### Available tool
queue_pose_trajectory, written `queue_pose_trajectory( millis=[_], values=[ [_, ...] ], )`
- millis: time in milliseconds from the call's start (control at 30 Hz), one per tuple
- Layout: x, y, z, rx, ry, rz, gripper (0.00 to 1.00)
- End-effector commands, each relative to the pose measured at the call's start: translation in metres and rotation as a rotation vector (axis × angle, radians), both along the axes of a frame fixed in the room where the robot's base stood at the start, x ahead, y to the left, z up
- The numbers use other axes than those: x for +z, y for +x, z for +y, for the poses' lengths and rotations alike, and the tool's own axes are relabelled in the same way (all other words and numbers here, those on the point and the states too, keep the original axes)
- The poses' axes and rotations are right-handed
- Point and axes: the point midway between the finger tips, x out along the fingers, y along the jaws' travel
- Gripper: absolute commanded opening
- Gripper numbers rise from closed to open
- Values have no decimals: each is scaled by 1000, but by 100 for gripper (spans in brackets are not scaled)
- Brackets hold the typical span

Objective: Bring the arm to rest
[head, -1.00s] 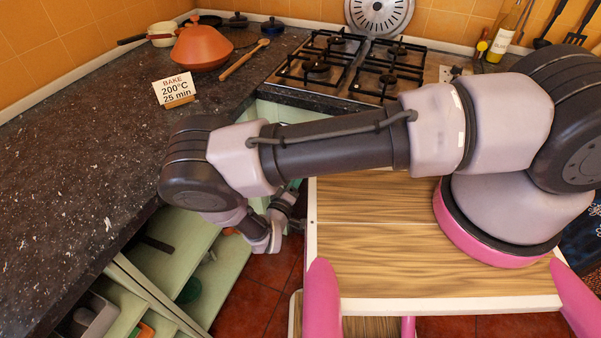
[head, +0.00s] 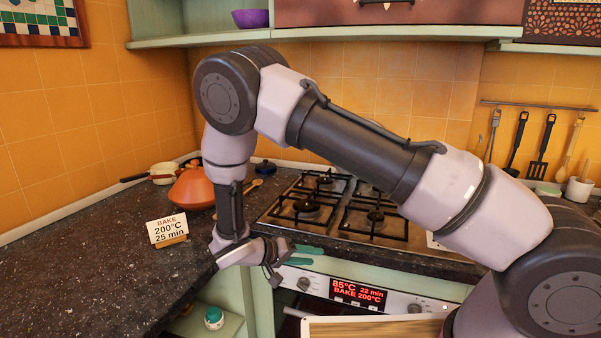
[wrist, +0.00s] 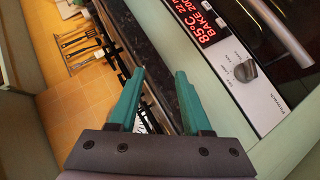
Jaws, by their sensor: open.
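My arm is raised and bent in the head view, its forearm hanging down in front of the counter's front edge. My gripper (head: 306,256) points right, close to the front of the stove and oven panel. In the wrist view my gripper (wrist: 160,88) shows two teal fingers with a gap between them. It is open and nothing shows between the fingers. I cannot tell whether the fingers touch the counter edge or the oven front.
The oven panel (head: 410,300) has a lit display. The gas hob (head: 330,212) lies behind. On the dark counter (head: 90,260) stand a card reading BAKE 200°C 25 min (head: 167,230) and an orange pot (head: 191,189). An open green cabinet (head: 190,322) is below.

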Motion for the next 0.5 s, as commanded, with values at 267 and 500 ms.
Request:
queue_pose_trajectory(
  millis=[267,500],
  values=[
    [109,11,-53,-242,284,183,49],
    [195,2,-101,-341,573,270,49]
  ],
)
